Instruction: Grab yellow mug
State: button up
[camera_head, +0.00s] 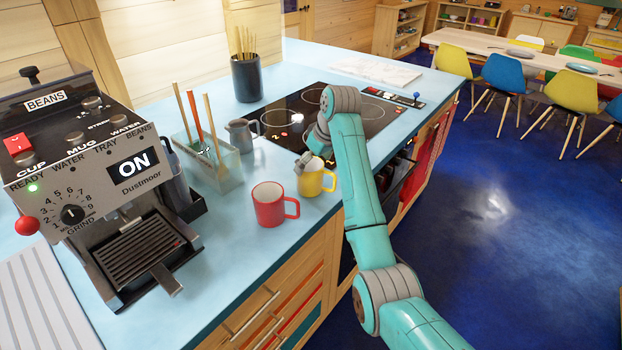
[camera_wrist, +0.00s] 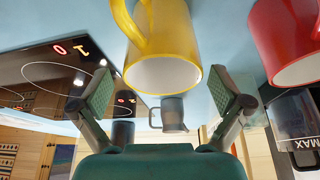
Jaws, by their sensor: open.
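The yellow mug (camera_head: 311,180) stands upright on the light blue counter in the head view, its handle toward the right. My gripper (camera_head: 304,163) is at the mug's far upper side in that view. In the wrist view the yellow mug (camera_wrist: 166,60) appears upside down at the top centre, with its white inside and rim showing. My gripper (camera_wrist: 168,95) is open there, one finger on each side of the mug's rim. Nothing is held. I cannot tell whether a finger touches the mug.
A red mug (camera_head: 269,204) stands close left of the yellow mug. A grey jug (camera_head: 241,135), a clear container with sticks (camera_head: 215,165) and a black cooktop (camera_head: 330,117) lie behind. A coffee machine (camera_head: 95,180) stands at left. The counter's front strip is clear.

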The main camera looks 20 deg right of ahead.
aim_at(308, 169)
jog(key=shift+x, duration=1.95)
jog(key=shift+a+r, duration=0.1)
jog(key=shift+a, duration=0.05)
jog(key=c, duration=1.3)
jog(key=shift+o, duration=0.2)
jog(key=shift+r, duration=0.1)
